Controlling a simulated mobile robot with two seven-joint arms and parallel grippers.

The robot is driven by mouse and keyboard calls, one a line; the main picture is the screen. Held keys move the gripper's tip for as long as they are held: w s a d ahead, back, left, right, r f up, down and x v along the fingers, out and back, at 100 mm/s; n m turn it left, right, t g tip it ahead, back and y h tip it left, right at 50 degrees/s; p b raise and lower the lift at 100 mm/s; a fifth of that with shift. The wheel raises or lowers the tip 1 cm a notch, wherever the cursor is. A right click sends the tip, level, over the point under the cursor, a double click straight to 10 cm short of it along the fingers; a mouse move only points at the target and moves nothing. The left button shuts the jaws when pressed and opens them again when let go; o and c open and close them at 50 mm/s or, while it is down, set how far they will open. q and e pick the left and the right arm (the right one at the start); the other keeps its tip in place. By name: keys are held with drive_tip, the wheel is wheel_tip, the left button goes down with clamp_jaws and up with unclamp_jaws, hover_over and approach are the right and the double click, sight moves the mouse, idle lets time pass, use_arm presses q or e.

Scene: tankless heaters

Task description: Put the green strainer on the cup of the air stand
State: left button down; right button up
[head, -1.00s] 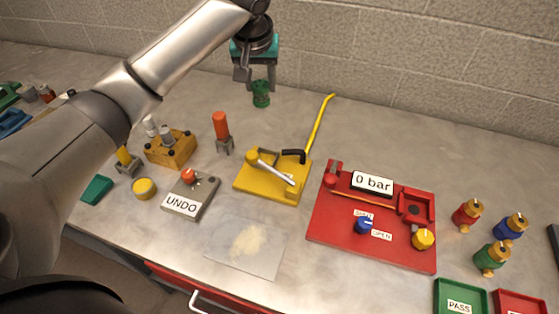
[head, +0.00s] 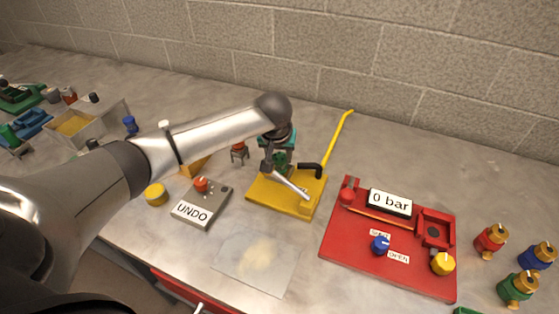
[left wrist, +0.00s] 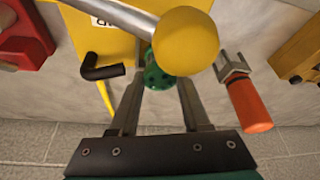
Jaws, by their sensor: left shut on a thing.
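My left gripper (head: 277,165) is shut on the green strainer (head: 284,157), low over the back left of the yellow stand (head: 268,197). The stand has a silver lever (head: 291,186), a black bent nozzle (head: 312,168) and a yellow hose (head: 340,135). In the left wrist view the strainer (left wrist: 157,75) is a green round piece with small holes between my fingers (left wrist: 160,85), partly behind the lever's yellow ball (left wrist: 185,40). I cannot make out the cup, or whether the strainer touches the stand. My right gripper is not in view.
The red board (head: 345,235) with the 0 bar display stands to the right. The UNDO box (head: 202,203) is to the left. A clear mat (head: 258,258) lies in front.

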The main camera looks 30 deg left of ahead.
use_arm(q)
drive_tip(key=shift+f, duration=0.7)
drive_tip(key=shift+f, duration=0.2)
drive_tip(key=shift+c, duration=1.8)
unclamp_jaws()
drive_tip(key=p+v, duration=0.2)
drive_tip(key=v, duration=1)
drive_tip(key=shift+r, duration=0.25)
drive_tip(key=shift+w, duration=0.1)
